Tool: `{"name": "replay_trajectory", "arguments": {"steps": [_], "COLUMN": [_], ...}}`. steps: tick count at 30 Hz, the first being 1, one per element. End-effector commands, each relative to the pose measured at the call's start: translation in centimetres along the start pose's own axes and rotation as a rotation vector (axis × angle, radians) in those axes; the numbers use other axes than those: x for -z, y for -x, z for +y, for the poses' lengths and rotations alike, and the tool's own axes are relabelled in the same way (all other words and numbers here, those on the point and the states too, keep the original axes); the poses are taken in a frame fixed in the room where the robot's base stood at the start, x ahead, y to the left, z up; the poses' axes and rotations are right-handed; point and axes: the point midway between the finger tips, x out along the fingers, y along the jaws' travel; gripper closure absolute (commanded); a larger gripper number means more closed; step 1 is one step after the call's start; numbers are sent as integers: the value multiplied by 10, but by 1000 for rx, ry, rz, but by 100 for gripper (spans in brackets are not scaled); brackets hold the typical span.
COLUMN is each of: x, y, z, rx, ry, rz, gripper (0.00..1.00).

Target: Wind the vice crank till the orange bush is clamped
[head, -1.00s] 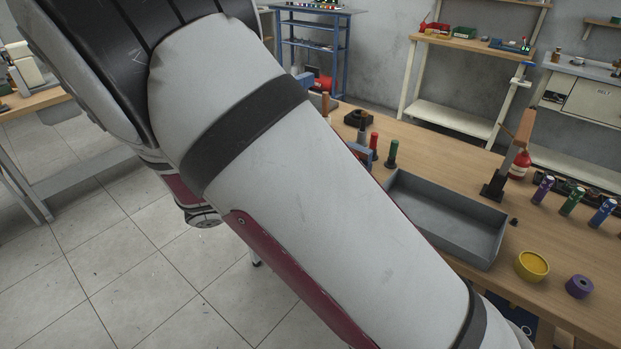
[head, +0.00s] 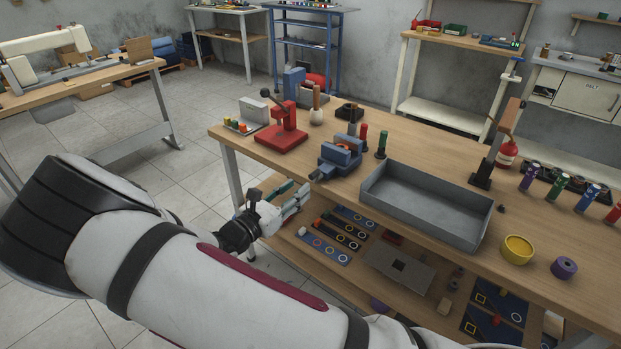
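The blue vice (head: 340,157) stands on the wooden bench near its front edge. An orange bush (head: 348,147) shows as a small ring at the vice jaws; whether the jaws touch it is too small to tell. A dark part at the vice's front (head: 318,175) may be the crank, but its handle is not clear. My gripper (head: 298,192) is in front of the bench edge, left of and below the vice, apart from it. Its fingers look spread, with nothing seen between them.
A red press (head: 283,132) stands left of the vice. A lower shelf (head: 340,270) below the bench top holds boards and parts. Open floor lies to the left.

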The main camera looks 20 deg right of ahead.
Motion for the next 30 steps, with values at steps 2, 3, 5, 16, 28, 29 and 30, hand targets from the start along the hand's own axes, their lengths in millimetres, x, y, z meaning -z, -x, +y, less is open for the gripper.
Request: {"name": "replay_trajectory", "arguments": {"steps": [2, 3, 5, 16, 28, 29, 30], "x": [0, 0, 0, 0, 0, 0, 0], "y": [-17, -25, -35, -68, -69, -69, -69], "z": [-1, -1, -1, 0, 0, 0, 0], "rx": [4, 3, 3, 1, 0, 0, 1], "ry": [-1, -1, 0, -3, -2, -2, -2], "rz": [0, -1, 0, 2, 2, 2, 2], "gripper": [66, 66, 66, 66, 96, 100, 100]}}
